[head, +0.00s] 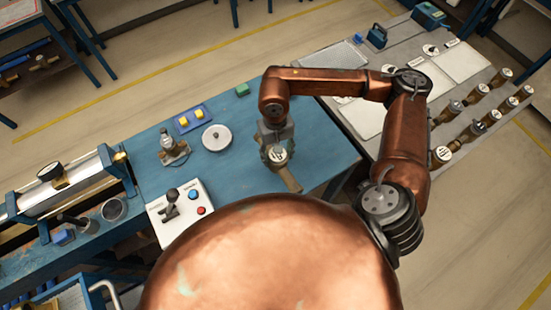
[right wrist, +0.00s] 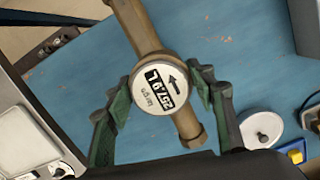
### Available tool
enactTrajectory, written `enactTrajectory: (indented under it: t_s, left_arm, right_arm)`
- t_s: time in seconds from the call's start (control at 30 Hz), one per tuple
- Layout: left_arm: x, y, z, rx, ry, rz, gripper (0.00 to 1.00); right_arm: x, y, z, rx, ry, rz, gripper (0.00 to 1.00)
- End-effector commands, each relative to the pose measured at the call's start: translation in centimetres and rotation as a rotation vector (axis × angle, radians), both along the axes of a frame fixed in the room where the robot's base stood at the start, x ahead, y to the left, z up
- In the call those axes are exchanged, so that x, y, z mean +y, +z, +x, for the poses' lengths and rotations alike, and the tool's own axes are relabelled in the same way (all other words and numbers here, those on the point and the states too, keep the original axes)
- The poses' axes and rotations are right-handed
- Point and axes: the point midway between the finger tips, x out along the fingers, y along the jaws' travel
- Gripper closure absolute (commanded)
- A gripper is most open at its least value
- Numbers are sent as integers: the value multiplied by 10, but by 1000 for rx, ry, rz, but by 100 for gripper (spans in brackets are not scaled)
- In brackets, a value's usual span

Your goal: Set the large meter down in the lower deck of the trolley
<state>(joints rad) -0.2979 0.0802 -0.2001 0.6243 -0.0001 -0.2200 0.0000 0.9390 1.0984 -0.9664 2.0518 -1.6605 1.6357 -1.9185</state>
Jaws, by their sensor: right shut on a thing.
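My left gripper is not in view. I cannot make out the trolley's lower deck for certain.
On the bench are a grey disc (head: 217,137), a blue tray with yellow blocks (head: 190,118), a control box (head: 180,212) and a clamp rig (head: 75,182). A grey table (head: 455,85) at right holds several brass meters. A blue-framed rack (head: 45,68) stands upper left.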

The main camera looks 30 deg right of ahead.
Motion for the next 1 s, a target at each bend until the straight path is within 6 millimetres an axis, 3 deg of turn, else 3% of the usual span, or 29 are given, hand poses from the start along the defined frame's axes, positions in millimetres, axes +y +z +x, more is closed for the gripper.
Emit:
enactTrajectory:
  t_s: [0.37, 0.63, 1.0]
  left_arm:
    - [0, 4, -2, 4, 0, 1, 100]
    - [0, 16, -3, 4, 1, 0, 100]
    - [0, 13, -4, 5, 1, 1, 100]
  right_arm:
    - [-8, -16, 13, -1, -1, 3, 100]
    - [-9, -45, 14, -1, 0, 3, 100]
    - [-9, -50, 14, -2, 1, 3, 100]
